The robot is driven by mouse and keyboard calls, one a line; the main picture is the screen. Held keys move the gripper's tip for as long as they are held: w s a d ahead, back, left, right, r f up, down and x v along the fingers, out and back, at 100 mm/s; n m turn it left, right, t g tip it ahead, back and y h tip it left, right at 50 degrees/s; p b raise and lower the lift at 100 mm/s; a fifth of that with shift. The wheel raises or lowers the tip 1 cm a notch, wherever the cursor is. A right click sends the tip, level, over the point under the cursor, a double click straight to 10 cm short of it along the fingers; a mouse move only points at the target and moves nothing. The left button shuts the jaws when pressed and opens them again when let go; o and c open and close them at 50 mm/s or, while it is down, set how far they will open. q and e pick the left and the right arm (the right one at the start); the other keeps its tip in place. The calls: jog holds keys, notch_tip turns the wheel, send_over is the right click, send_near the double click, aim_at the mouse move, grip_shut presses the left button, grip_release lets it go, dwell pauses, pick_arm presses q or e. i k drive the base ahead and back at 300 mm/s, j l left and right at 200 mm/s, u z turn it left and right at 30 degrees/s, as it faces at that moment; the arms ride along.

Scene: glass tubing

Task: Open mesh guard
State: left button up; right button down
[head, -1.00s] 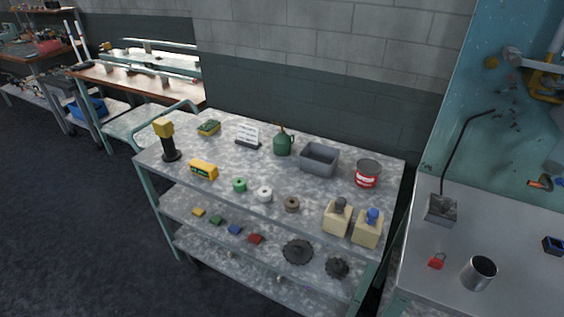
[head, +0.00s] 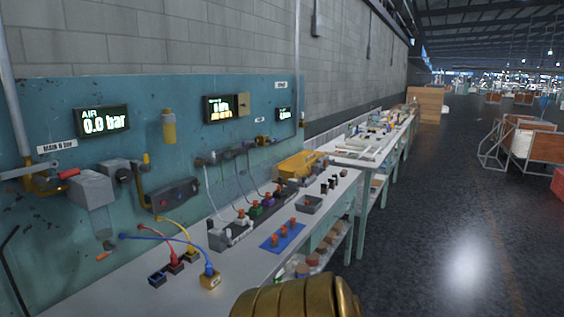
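I cannot make out a mesh guard in the head view. A yellow slanted box-like piece (head: 300,163) stands at the back of the long workbench (head: 190,236), and I cannot tell whether it is mesh. Neither of my grippers shows in this view, so their state is hidden.
A teal wall panel (head: 60,130) carries a display reading 0.0 bar (head: 103,121), a grey box (head: 92,188) and pipes. Coloured hoses, a blue mat (head: 282,237) and a grey tray (head: 311,204) lie on the bench.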

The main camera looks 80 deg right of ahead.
aim_at(297, 162)
jog(key=z, duration=2.95)
jog(key=i+l+z, duration=0.3)
jog(key=i, duration=0.15)
jog(key=i+l+z, duration=0.15)
jog(key=i+z, duration=0.15)
jog(key=i, duration=0.15)
jog(key=i+z, duration=0.3)
jog(key=i, duration=0.7)
jog(key=i+l+u, duration=0.15)
jog(key=i, duration=0.3)
jog(key=i+l, duration=0.1)
jog(key=i, duration=0.4)
jog(key=i+l+u, duration=0.1)
jog(key=i+u, duration=0.2)
jog(key=u, duration=0.15)
jog(key=i+l+u, duration=0.15)
jog(key=i+u, duration=0.25)
jog(key=i+l+u, duration=0.15)
jog(key=u, duration=0.3)
jog(key=i+l+u, duration=0.2)
jog(key=l+u, duration=0.2)
